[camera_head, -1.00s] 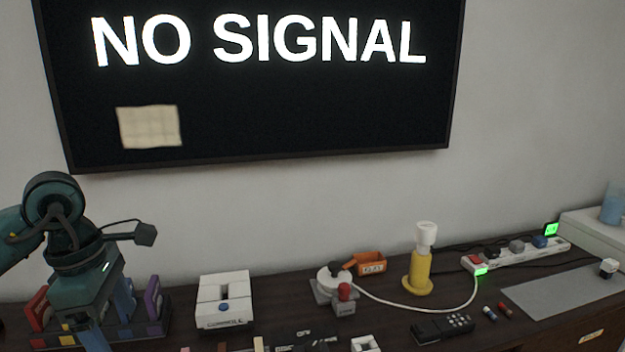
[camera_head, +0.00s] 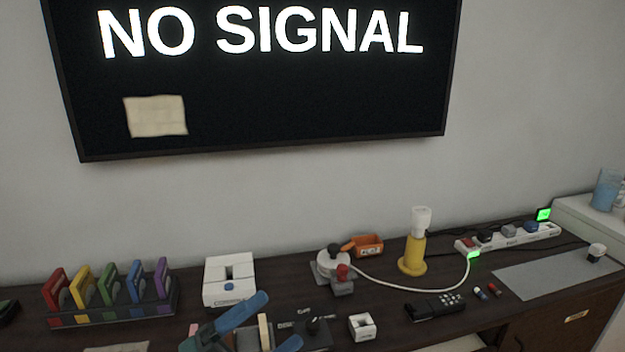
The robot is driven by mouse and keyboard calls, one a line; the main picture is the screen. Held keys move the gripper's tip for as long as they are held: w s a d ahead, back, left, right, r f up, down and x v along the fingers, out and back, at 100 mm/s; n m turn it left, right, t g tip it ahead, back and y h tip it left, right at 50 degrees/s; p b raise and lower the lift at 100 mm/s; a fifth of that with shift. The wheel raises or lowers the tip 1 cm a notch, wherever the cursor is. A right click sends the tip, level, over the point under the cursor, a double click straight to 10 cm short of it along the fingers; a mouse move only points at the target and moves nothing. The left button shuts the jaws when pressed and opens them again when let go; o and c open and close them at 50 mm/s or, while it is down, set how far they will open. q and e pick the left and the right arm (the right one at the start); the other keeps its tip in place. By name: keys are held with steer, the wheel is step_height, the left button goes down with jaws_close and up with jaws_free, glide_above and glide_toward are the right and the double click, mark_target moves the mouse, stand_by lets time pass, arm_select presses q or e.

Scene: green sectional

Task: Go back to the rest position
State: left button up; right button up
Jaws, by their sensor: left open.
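My left gripper (camera_head: 276,321) is at the bottom of the head view, low in front of the white console (camera_head: 229,281). Its two blue fingers are spread apart and hold nothing that I can see. A cream upright piece (camera_head: 265,332) shows between the fingers, standing among small items on the desk; I cannot tell if a finger touches it. Most of the left arm is below the picture. My right gripper is not in view.
A rack (camera_head: 110,316) of several coloured cartridges stands at the left. A grey mat (camera_head: 556,273) is mostly bare.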

arm_select(q)
steer(key=s+a+f+n+t+y, duration=0.1)
steer(key=a+f+n+t+y, duration=0.15)
steer(key=f+n+y, duration=0.65)
steer(key=s+a+f+n+t+y, duration=0.1)
steer(key=a+f+n+y, duration=0.35)
steer(key=f+n, duration=0.4)
steer(key=s+a+f+n+g+y+p, duration=0.1)
steer(key=s+f+n+g+y, duration=0.1)
steer(key=s+f+n+g, duration=0.2)
steer(key=s+f+n, duration=0.3)
steer(key=s+f, duration=0.1)
steer(key=s, duration=0.1)
steer(key=shift+f+g+y, duration=0.35)
steer(key=shift+f, duration=0.05)
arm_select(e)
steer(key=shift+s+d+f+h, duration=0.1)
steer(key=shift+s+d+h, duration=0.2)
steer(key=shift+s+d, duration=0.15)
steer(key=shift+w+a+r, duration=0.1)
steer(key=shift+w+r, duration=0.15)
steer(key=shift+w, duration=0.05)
